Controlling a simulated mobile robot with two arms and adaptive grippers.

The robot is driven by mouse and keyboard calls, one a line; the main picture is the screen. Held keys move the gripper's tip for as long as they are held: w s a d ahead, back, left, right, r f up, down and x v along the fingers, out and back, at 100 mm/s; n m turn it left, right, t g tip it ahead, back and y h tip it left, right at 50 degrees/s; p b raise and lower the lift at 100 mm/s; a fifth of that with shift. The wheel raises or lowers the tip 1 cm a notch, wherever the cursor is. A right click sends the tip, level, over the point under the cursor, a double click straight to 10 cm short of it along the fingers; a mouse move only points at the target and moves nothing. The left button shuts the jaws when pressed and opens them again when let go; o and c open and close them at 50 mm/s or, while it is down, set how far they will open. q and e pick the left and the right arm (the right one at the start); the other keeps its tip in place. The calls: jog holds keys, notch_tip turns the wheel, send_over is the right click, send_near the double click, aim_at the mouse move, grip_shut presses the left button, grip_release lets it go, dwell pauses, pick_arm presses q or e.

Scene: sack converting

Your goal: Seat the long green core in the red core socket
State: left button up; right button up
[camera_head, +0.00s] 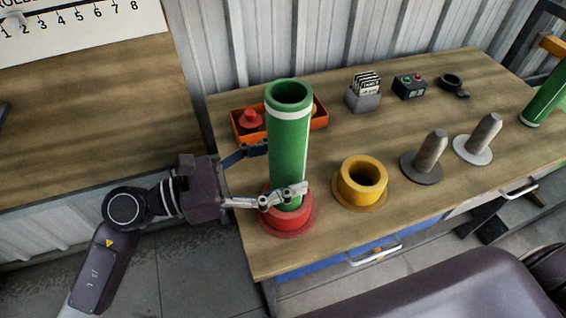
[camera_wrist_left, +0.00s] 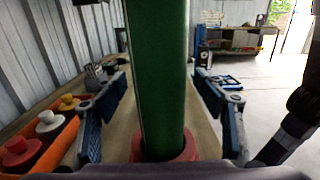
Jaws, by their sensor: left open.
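The long green core (camera_head: 289,140) stands upright in the red core socket (camera_head: 289,217) near the front left of the table. Its lower end is inside the socket's ring. The core also shows in the left wrist view (camera_wrist_left: 158,80), rising from the red socket (camera_wrist_left: 167,148). My left gripper (camera_head: 285,170) is open, with one finger on either side of the core. In the left wrist view both fingers (camera_wrist_left: 160,105) stand apart from the core, with gaps on each side. My right gripper is not in view.
A yellow socket (camera_head: 361,182) stands empty to the right. Two grey pegs (camera_head: 430,155) on round bases are farther right. An orange bin (camera_head: 241,132) is behind the core. Another green core (camera_head: 546,100) stands at the right edge. Bare tabletop lies between them.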

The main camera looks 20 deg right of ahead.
pick_arm(q)
jog(key=a, duration=0.8)
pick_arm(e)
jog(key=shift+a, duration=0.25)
pick_arm(q)
jog(key=shift+s+r, duration=0.1)
